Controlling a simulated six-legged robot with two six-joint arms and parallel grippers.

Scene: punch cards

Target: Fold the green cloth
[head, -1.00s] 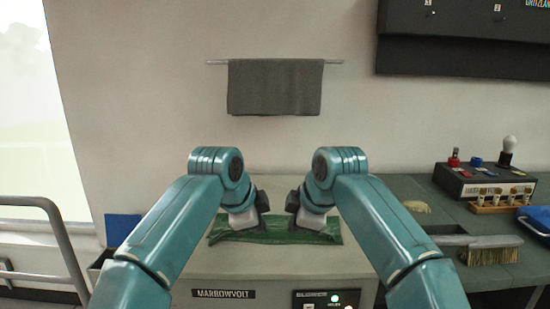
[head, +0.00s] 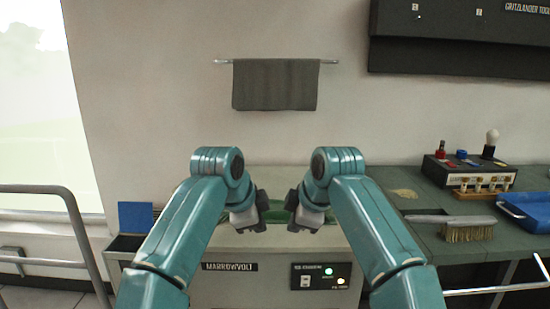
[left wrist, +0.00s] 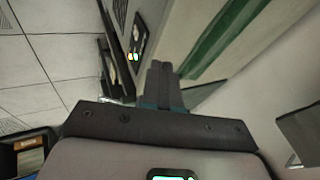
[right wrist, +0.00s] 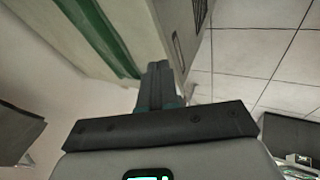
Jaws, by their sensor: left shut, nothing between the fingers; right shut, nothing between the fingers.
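The green cloth (head: 278,218) lies on top of the pale cabinet, a flat strip in the head view, mostly hidden behind my grippers. It also shows as a long green band in the left wrist view (left wrist: 222,42) and in the right wrist view (right wrist: 98,32). My left gripper (head: 262,207) and right gripper (head: 293,207) face each other in front of the cabinet top, a small gap between them. Both are shut and empty, apart from the cloth. Their closed fingers show in the left wrist view (left wrist: 160,82) and right wrist view (right wrist: 158,82).
The cabinet (head: 230,285) has a small lit panel (head: 320,276). A grey towel (head: 275,85) hangs on the wall. A metal rail (head: 75,225) stands at the left.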

